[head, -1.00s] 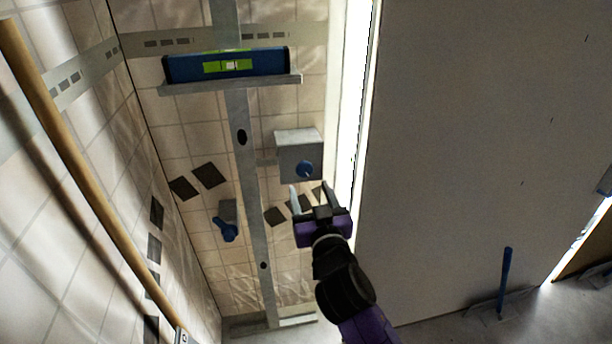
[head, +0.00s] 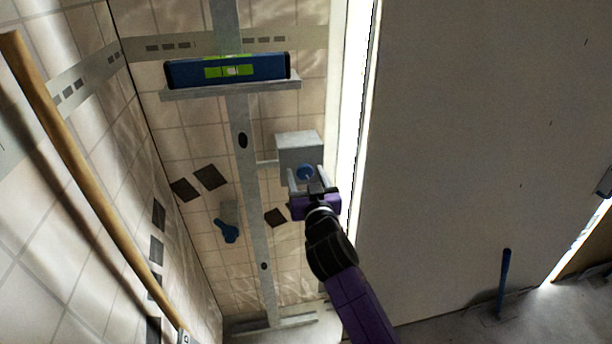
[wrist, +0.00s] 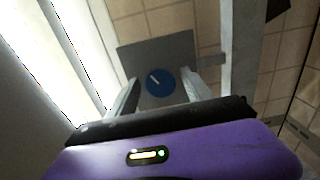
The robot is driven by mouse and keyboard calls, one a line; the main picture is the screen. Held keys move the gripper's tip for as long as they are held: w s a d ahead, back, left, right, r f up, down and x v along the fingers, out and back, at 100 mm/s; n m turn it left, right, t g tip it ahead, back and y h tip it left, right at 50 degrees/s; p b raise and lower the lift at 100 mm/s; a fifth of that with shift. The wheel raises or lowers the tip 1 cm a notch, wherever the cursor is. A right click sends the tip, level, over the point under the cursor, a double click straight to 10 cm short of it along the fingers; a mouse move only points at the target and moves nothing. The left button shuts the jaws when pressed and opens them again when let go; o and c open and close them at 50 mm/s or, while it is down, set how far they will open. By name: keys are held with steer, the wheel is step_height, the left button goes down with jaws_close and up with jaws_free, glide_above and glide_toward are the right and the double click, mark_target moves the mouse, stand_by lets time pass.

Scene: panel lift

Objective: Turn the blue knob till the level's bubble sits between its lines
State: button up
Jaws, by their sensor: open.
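The blue knob (head: 305,172) sits on the front of a grey box (head: 299,143) on the upright post. In the wrist view the round knob (wrist: 160,81) carries a white mark pointing up and left. My gripper (head: 306,179) is open, its two fingers at either side of the knob in the picture. In the wrist view my gripper (wrist: 164,92) frames the knob between its fingertips; contact cannot be told. The blue level (head: 228,70) lies on a shelf (head: 230,90) above. Its pale bubble shows in the green window (head: 230,71); the lines are too small to read.
A blue lever (head: 226,231) is low on the left of the metal post (head: 255,200). A wooden pole (head: 85,180) leans at the left. A large pale panel (head: 480,130) fills the right side. A blue handle (head: 504,275) stands near the floor.

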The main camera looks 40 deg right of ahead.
jaws_close()
steer(key=n+p, duration=0.1)
steer(key=n, duration=0.4)
stand_by(0.4)
jaws_free()
steer(key=b+v, duration=0.1)
steer(key=v, duration=0.6)
steer(key=shift+s+a, duration=0.25)
steer(key=shift+s, duration=0.1)
stand_by(0.3)
